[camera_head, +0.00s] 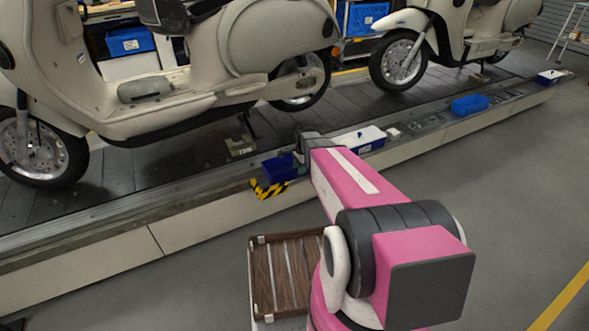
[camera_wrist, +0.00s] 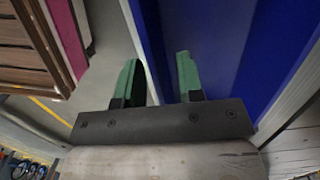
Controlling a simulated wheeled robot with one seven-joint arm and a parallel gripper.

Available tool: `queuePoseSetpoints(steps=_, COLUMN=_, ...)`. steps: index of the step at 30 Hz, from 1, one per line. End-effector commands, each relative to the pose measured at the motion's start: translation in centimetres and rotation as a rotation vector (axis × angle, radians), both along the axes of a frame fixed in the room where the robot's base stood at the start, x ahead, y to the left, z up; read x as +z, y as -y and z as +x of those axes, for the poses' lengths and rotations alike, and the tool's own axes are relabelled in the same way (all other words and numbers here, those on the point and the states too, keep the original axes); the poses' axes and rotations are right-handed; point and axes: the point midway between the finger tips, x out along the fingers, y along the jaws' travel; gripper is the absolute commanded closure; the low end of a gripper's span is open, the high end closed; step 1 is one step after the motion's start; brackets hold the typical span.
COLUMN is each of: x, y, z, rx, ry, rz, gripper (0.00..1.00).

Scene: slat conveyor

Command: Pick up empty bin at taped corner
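A blue bin (camera_head: 278,169) sits on the conveyor's near edge, beside a corner marked with yellow-and-black tape (camera_head: 268,189). It looks empty, though my arm hides its right side. In the wrist view the blue bin (camera_wrist: 225,45) fills the upper right, close to my gripper (camera_wrist: 159,68). The two green fingers are apart, with a gap between them. The bin's near edge runs between the fingers, and the right finger lies against the blue in the picture. I cannot tell whether either finger touches it.
A white-and-blue bin (camera_head: 362,139) and another blue bin (camera_head: 470,105) stand farther right along the conveyor edge. Cream scooters (camera_head: 240,50) stand on the slats behind. A brown slatted rack (camera_head: 283,272) is beside my arm. The grey floor at right is clear.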

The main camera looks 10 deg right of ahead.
Motion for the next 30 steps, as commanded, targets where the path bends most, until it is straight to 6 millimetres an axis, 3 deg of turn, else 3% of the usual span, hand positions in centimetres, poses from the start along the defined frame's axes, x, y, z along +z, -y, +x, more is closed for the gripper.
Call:
queuePoseSetpoints(steps=4, x=-1.8, y=-0.2, z=0.0, rx=0.000, ry=0.000, rz=0.000, gripper=0.66)
queuePoseSetpoints(steps=11, x=-2.1, y=-0.2, z=-0.1, rx=0.000, ry=0.000, rz=0.000, gripper=0.66)
queuePoseSetpoints(steps=15, x=-2.1, y=-0.2, z=-0.1, rx=0.000, ry=0.000, rz=0.000, gripper=1.00)
queuePoseSetpoints(steps=30, x=-1.8, y=-0.2, z=-0.1, rx=0.000, ry=-0.002, rz=-0.001, gripper=1.00)
